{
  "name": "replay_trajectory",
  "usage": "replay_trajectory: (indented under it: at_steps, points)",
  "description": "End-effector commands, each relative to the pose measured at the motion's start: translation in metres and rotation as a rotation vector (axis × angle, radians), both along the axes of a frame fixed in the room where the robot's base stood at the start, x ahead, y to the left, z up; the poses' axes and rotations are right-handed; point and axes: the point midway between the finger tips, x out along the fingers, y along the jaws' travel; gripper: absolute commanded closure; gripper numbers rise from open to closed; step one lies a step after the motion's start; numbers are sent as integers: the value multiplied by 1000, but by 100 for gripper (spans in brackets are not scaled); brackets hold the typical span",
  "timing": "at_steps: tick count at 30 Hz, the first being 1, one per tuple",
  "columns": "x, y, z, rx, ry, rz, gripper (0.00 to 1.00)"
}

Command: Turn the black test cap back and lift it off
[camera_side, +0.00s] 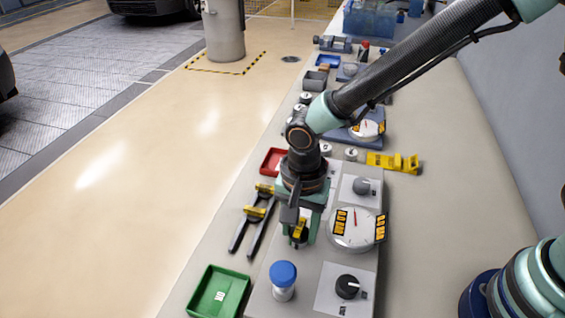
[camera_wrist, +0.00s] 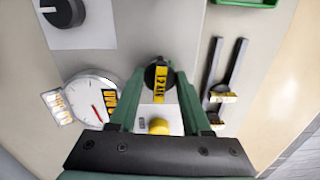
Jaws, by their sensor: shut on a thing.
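The black test cap (camera_wrist: 151,75) has a yellow label strip with dark lettering across its top. It is between the two fingers of my gripper (camera_wrist: 158,83) in the wrist view. In the side view my gripper (camera_side: 301,238) points down and is shut on the cap (camera_side: 299,233), whose yellow label shows between the fingers. The cap is at the grey panel, left of the round white gauge (camera_side: 351,232). The fingers hide its lower part, so I cannot tell whether it is seated or raised.
A green tray (camera_side: 218,292), a black-and-yellow two-legged tool (camera_side: 254,222) and a red tray (camera_side: 271,161) lie along the left. A yellow knob (camera_wrist: 159,126) is close to my gripper.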

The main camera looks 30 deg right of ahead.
Motion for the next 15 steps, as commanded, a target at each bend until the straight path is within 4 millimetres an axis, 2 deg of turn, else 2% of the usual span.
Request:
replay_trajectory:
  at_steps: [15]
  points:
    - [0,0,8,0,0,-1,87]
